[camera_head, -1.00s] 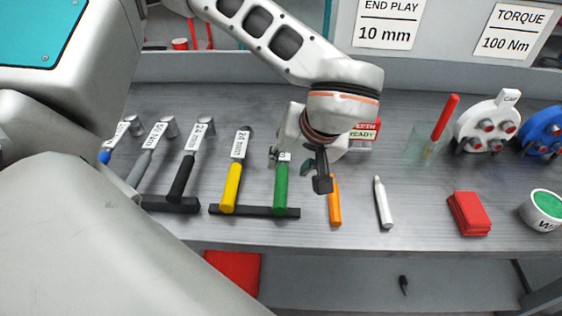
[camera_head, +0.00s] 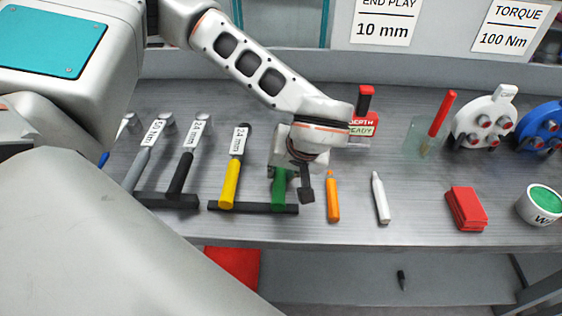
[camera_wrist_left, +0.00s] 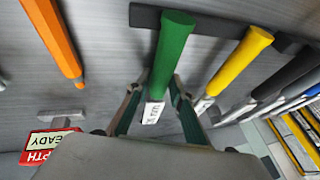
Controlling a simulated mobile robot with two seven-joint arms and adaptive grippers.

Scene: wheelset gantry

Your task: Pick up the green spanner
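The green spanner (camera_head: 279,193) lies on the bench with its handle end on a black rest bar (camera_head: 250,208). My left gripper (camera_head: 291,190) is over its upper part and hides its head in the head view. In the left wrist view the green handle (camera_wrist_left: 172,48) runs down between the two fingers of my left gripper (camera_wrist_left: 155,90), to a white label. The fingers are apart, one on each side of the spanner; I cannot tell if either touches it. My right gripper is not in view.
A yellow spanner (camera_head: 230,185) shares the rest bar just left. Black (camera_head: 180,175) and grey (camera_head: 137,168) spanners lie further left. An orange pen-like tool (camera_head: 333,200) and a white marker (camera_head: 380,200) lie close on the right. A red depth gauge sign (camera_head: 362,128) stands behind.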

